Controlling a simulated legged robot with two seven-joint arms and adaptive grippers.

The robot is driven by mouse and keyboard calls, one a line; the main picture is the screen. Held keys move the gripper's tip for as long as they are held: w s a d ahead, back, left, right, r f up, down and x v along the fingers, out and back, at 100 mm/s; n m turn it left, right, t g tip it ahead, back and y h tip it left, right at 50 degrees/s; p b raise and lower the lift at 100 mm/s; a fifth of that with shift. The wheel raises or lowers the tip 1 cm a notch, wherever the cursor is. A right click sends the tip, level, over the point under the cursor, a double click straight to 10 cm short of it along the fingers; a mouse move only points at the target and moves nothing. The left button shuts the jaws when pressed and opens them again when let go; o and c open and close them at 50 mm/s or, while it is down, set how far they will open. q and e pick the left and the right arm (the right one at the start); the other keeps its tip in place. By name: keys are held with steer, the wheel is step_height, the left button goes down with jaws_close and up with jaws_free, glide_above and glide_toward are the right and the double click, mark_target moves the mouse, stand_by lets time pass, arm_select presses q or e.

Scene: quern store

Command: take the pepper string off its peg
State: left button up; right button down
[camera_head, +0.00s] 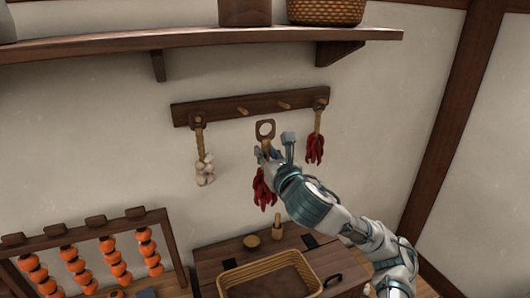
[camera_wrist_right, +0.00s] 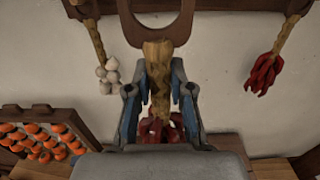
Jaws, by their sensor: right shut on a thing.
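A pepper string with a wooden ring at its top (camera_head: 265,122) and red peppers below (camera_head: 262,190) hangs from my right gripper (camera_head: 267,153). The gripper is shut on the straw braid just under the ring. In the right wrist view the braid (camera_wrist_right: 157,58) stands between the fingers (camera_wrist_right: 159,82), with the peppers partly hidden behind the gripper. The ring is below the peg rail (camera_head: 225,110) and around no peg that I can see. Two middle pegs (camera_head: 242,111) (camera_head: 284,105) are bare. My left gripper is not in view.
A garlic string (camera_head: 204,168) hangs at the rail's left end and another pepper string (camera_head: 315,148) at its right end. A shelf (camera_head: 200,42) runs above. Below are a chest with a wicker basket (camera_head: 240,277) and a rack of orange fruit (camera_head: 110,232).

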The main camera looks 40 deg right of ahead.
steer(key=shift+r, duration=0.2)
steer(key=shift+s, duration=0.1)
steer(key=shift+p+v, duration=0.9)
steer(key=shift+v, duration=1.8)
steer(key=shift+r, duration=0.15)
steer(key=b+v, duration=0.1)
steer(key=v, duration=0.5)
steer(key=shift+b, duration=0.35)
